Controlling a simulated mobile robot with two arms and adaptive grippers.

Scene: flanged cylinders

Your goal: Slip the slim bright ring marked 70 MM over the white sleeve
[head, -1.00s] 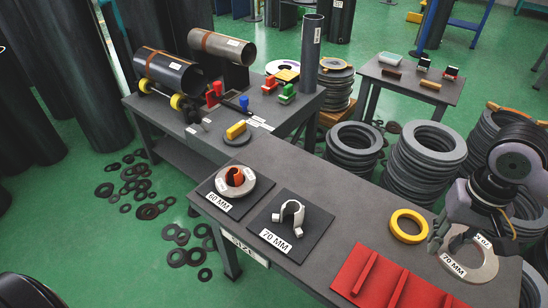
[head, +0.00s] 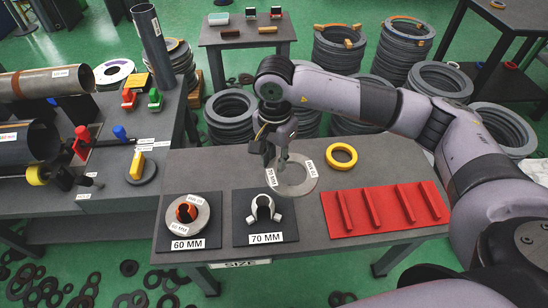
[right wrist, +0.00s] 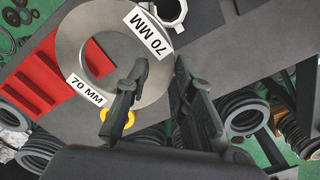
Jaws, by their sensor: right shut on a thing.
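My right gripper (head: 281,157) is shut on the slim bright ring (head: 300,190), a flat light-grey ring with white 70 MM labels. In the right wrist view the ring (right wrist: 72,35) lies flat past the fingers (right wrist: 158,92), gripped at its rim. In the head view the ring appears just to the right of and behind the white sleeve (head: 275,206), apart from it. The sleeve stands on a black pad (head: 287,232) marked 70 MM. Its white top (right wrist: 178,22) also shows at the top of the right wrist view. My left gripper is out of view.
A yellow ring (head: 341,165) and a red ribbed mat (head: 388,212) lie to the right. Stacked dark rings (head: 231,118) stand behind the table.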

